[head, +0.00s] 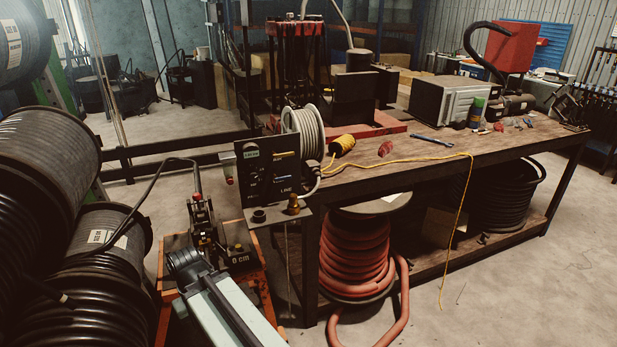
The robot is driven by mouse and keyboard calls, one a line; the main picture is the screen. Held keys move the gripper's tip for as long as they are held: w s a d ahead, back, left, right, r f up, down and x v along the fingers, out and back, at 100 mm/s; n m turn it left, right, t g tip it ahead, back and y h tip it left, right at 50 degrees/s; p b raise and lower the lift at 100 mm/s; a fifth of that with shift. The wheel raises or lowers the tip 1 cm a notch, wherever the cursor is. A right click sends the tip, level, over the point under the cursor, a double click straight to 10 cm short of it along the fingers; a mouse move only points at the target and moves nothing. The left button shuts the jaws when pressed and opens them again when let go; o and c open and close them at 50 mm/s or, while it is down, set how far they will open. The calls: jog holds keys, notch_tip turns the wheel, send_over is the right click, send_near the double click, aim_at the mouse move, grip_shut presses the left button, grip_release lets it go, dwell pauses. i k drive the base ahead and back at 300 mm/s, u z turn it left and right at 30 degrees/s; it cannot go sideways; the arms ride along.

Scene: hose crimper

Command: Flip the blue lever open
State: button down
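I cannot pick out a blue lever for certain in the head view. My pale arm (236,312) reaches up from the bottom edge to a dark joint (186,262) over the orange stand. Beyond it, dark mechanical parts with a red knob (197,197) stand upright. I cannot clearly separate my gripper from these dark parts, so its fingers cannot be made out. A black control panel (262,172) with small labels and buttons stands just right of them.
An orange stand (265,302) is under my arm. Large black hose reels (48,170) crowd the left. The workbench (420,165) on the right carries a white cable spool (304,131) and a blue-handled tool (432,139). A red hose coil (355,255) sits below. Floor at lower right is clear.

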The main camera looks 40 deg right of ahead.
aim_at(276, 179)
jog(key=u, duration=0.4)
jog(key=i, duration=0.35)
jog(key=u, duration=0.05)
